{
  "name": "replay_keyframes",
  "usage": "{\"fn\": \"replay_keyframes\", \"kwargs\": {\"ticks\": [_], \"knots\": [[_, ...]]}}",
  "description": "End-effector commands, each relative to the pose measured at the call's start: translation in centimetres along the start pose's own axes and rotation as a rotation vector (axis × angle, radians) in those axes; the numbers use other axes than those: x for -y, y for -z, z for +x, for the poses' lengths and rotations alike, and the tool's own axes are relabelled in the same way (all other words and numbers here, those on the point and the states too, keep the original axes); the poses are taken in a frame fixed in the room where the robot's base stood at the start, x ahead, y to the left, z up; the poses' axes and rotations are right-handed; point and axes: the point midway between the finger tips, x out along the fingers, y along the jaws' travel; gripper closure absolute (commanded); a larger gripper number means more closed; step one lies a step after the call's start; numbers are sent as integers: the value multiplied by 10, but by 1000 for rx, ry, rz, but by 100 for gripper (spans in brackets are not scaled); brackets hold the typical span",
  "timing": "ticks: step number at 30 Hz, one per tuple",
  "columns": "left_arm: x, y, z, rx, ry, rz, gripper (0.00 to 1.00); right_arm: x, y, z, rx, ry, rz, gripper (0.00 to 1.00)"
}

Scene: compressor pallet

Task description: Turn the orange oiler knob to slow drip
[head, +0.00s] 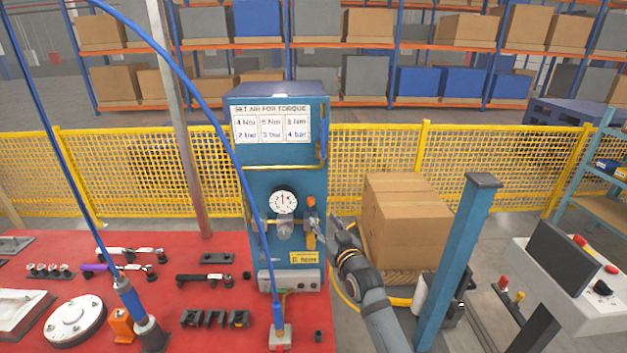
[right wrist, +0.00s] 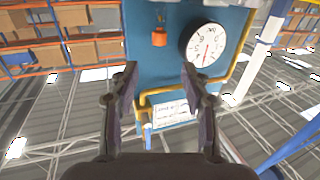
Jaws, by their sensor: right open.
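The orange oiler knob (head: 311,202) sits on the front of the blue cabinet (head: 262,180), just right of the round white gauge (head: 284,201). In the right wrist view the knob (right wrist: 159,38) is in line with the gap between the fingers but beyond their tips, with the gauge (right wrist: 206,45) to its right. My right gripper (head: 331,231) is at the cabinet's right side, slightly below and right of the knob. Its fingers (right wrist: 159,77) are spread apart and empty, not touching the knob. The knob's setting marks are too small to read. My left gripper is not in view.
A yellow pipe (right wrist: 240,62) runs close to the gauge. A torque sign (head: 271,124) is on the cabinet's upper front. A cardboard box (head: 405,222) and a blue post (head: 456,265) stand right of my right arm. The red table (head: 225,255) holds several tools.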

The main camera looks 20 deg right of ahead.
Motion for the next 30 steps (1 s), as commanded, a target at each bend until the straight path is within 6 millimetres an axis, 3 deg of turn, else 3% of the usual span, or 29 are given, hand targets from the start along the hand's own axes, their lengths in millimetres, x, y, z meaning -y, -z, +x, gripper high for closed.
{"fn": "replay_keyframes", "kwargs": {"ticks": [7, 21, 30], "knots": [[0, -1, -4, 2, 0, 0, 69, 1, 1, 2, -6, -7, -5, 53], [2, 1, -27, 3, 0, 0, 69, 0, 2, 87, -3, -5, -6, 53], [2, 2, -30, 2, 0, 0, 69, 0, 0, 102, -4, -7, -7, 53]]}}
